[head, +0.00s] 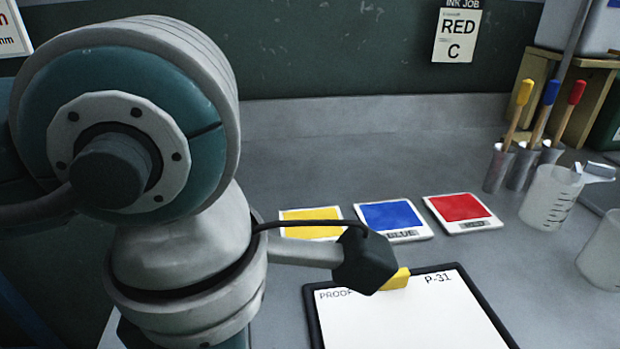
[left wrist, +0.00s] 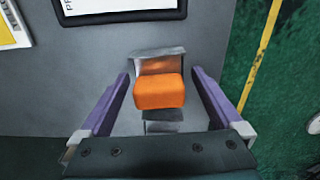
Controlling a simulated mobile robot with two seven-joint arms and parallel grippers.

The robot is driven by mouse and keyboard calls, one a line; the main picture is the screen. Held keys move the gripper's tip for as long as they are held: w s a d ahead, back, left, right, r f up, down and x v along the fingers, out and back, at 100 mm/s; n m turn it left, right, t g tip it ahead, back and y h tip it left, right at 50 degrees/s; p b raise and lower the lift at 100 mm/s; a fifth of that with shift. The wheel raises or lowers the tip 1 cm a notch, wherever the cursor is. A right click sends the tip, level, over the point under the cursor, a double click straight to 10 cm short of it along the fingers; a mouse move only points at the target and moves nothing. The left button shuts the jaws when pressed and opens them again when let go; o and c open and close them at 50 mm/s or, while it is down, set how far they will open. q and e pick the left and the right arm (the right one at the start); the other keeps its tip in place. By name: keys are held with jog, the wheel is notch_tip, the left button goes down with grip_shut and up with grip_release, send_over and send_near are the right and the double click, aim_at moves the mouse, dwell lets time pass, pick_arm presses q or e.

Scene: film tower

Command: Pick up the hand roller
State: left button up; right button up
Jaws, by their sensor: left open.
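What looks like the hand roller (left wrist: 160,92), an orange block with grey metal pieces at its far and near ends, shows in the middle of the left wrist view. My left gripper (left wrist: 161,76) is open, with one purple finger on each side of the orange part. A gap shows between each finger and the orange part. In the head view my left arm fills the left side and neither the roller nor the left gripper's fingers can be seen. My right gripper is in neither view.
A proof board (head: 405,318) with white paper lies at the front. Yellow (head: 312,222), blue (head: 392,218) and red (head: 462,208) ink pads lie behind it. Stick-handled tools (head: 517,115) and a clear beaker (head: 549,198) stand at the right. The wrist view shows green floor past the bench edge.

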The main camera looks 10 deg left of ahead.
pick_arm(q)
jog(key=shift+f, duration=0.2)
jog(key=c, duration=1.4)
notch_tip(320, 180, up, 20)
jog(key=p, duration=0.3)
jog(key=o, duration=1)
jog(key=c, duration=0.6)
jog(key=shift+w, duration=0.15)
jog(key=shift+c, duration=0.4)
